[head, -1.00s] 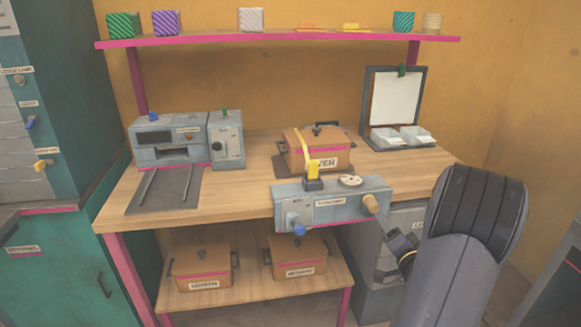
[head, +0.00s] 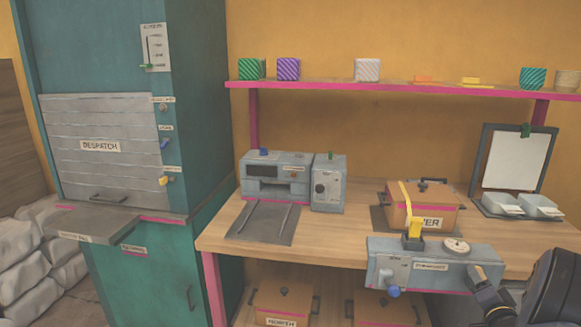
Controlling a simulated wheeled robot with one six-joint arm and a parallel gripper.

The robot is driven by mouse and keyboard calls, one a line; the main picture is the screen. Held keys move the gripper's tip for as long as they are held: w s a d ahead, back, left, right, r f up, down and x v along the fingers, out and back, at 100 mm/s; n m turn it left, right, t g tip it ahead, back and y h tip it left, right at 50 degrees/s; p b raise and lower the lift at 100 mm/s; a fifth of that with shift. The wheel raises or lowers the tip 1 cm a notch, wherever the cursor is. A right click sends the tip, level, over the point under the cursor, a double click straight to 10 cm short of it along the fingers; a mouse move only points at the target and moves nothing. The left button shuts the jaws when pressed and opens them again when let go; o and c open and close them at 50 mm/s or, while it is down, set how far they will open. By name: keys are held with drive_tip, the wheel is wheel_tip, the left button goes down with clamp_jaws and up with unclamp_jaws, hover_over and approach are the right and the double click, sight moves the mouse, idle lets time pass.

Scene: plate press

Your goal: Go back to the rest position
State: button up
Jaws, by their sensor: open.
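My arm is at the lower right of the head view. Its dark rounded joint is cut by the picture's edge. My gripper (head: 488,296) shows only in small part, dark with a pale yellow band, beside the right end of the grey bench-edge unit (head: 425,268). Its fingers are hard to make out, and I see nothing held in it. The grey unit has a yellow lever, a round dial and a blue knob, and sits at the front edge of the wooden bench (head: 330,240).
A lidded brown box (head: 440,195) stands behind the grey unit. A grey machine (head: 275,178) stands left on the bench, below a pink-edged shelf (head: 400,87). A teal cabinet (head: 205,120) with a DESPATCH shutter (head: 100,165) and protruding tray (head: 95,228) is at left, near pale sacks (head: 30,255).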

drive_tip(key=shift+s+d+r+p, duration=0.1)
drive_tip(key=shift+s+r+p, duration=0.05)
drive_tip(key=shift+p, duration=0.25)
drive_tip(key=v, duration=1.1)
drive_tip(key=x, duration=1.1)
drive_tip(key=shift+w+f+b, duration=0.25)
drive_tip(key=shift+f+b, duration=0.2)
drive_tip(key=shift+b, duration=0.25)
drive_tip(key=shift+a+f+n+b, duration=0.1)
drive_tip(key=shift+a+n+b, duration=0.45)
drive_tip(key=shift+n+b, duration=0.4)
wheel_tip(320, 180, down, 4)
drive_tip(key=a+r+n+b, duration=0.1)
drive_tip(key=a+n+b, duration=0.2)
drive_tip(key=n+b, duration=0.65)
drive_tip(key=v, duration=1)
drive_tip(key=shift+s+p, duration=0.15)
drive_tip(key=shift+p, duration=0.15)
